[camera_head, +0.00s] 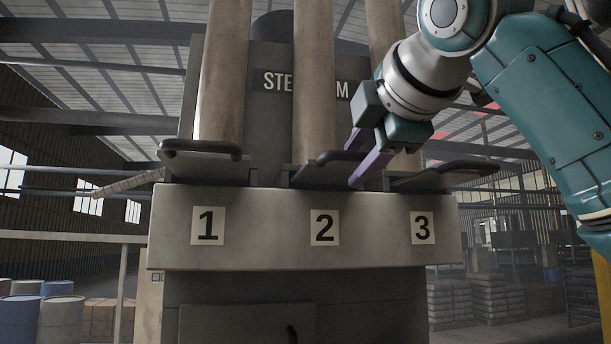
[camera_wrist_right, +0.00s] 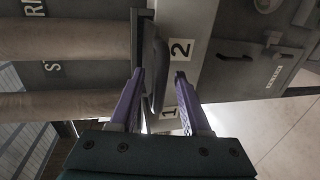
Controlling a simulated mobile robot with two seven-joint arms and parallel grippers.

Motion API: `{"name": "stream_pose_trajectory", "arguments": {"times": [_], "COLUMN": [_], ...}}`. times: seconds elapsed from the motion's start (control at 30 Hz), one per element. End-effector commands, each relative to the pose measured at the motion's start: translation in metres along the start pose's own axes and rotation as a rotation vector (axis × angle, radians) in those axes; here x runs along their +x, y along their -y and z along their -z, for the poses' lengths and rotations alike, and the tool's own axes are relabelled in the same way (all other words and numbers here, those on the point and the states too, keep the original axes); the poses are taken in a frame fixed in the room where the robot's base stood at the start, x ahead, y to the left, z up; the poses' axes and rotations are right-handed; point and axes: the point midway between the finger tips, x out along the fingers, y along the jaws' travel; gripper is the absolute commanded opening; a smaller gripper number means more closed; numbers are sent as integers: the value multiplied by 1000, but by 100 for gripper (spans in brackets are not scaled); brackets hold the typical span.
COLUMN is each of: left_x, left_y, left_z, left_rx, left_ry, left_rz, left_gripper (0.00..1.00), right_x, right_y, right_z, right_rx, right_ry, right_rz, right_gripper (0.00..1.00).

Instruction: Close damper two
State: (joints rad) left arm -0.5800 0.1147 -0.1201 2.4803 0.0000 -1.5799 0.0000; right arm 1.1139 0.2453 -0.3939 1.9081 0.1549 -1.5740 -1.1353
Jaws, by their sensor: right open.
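Damper two (camera_head: 312,176) is a flat dark plate with a dark bar handle, jutting out from below the middle pipe above the label 2 (camera_head: 324,227). My right gripper (camera_head: 352,168) is open at the right part of this handle, with its purple fingers pointing down and left. In the right wrist view, the dark handle (camera_wrist_right: 160,75) lies between the two spread fingertips of the gripper (camera_wrist_right: 159,74). I cannot tell whether a finger touches it. The label 2 also shows in the right wrist view (camera_wrist_right: 181,50). My left gripper is not in view.
Damper one (camera_head: 205,168) juts out at the left and damper three (camera_head: 425,181) at the right, both with similar handles. Three thick pipes (camera_head: 314,80) rise behind the plates. The grey machine front (camera_head: 265,225) lies below. Barrels (camera_head: 60,318) stand far left.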

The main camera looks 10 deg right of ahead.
Motion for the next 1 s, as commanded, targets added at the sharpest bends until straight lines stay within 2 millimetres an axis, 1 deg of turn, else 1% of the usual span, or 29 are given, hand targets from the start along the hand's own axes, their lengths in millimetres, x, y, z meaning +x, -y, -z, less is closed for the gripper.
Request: {"name": "stream_pose_trajectory", "arguments": {"times": [0.13,0.53,0.57,1.0], "left_x": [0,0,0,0], "left_y": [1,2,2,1], "left_z": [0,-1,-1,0], "left_rx": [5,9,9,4], "left_ry": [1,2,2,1], "left_rz": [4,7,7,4], "left_gripper": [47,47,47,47], "right_x": [0,0,0,0], "right_y": [0,0,0,0], "right_z": [0,0,0,0], "right_rx": [0,0,0,0], "right_ry": [0,0,0,0], "right_rz": [0,0,0,0], "right_gripper": [46,1,0,0]}}
